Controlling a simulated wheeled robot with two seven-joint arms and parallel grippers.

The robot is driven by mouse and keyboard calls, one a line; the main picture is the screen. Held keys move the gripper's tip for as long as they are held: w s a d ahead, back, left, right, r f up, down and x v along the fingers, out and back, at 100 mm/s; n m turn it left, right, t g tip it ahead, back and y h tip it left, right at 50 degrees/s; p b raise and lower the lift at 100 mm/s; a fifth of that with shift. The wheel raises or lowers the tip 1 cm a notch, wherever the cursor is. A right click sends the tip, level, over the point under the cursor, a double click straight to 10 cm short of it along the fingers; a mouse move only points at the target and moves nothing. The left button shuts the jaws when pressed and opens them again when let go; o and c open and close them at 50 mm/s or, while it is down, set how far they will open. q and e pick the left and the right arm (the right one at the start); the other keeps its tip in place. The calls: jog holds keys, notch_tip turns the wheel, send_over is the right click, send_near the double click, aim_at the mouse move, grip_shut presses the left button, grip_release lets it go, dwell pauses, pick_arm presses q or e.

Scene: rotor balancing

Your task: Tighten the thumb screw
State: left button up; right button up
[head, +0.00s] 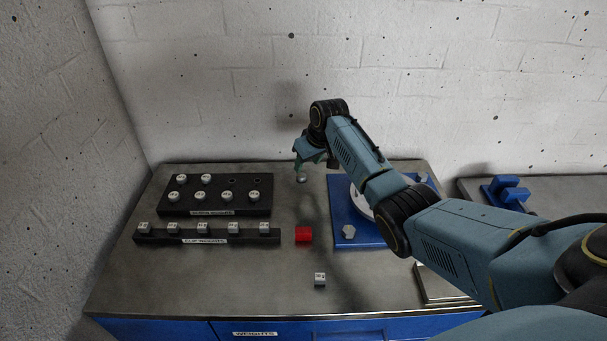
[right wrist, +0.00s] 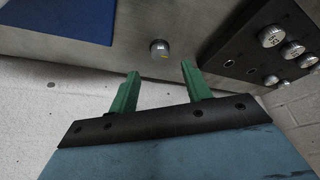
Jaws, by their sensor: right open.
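A small round metal knob with a yellow mark, which looks like the thumb screw (head: 302,180), stands alone on the metal table between the black weight rack and the blue plate. It also shows in the right wrist view (right wrist: 159,49), beyond the fingertips. My right gripper (head: 308,164) is just behind and above it in the head view. In the right wrist view its green fingers (right wrist: 160,70) are apart with nothing between them. The knob's lower part is hard to see. My left gripper is not in view.
A black rack (head: 215,210) of round weights and a black strip (head: 265,237) of clip weights lie at the left. The blue plate (head: 345,205), partly behind my right arm, carries a white disc.

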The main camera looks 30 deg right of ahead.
aim_at(302, 176)
jog(key=shift+b+x, duration=1)
jog(key=shift+x, duration=2.1)
jog(key=shift+c, duration=0.4)
jog(key=c, duration=0.9)
jog(key=shift+a, duration=0.1)
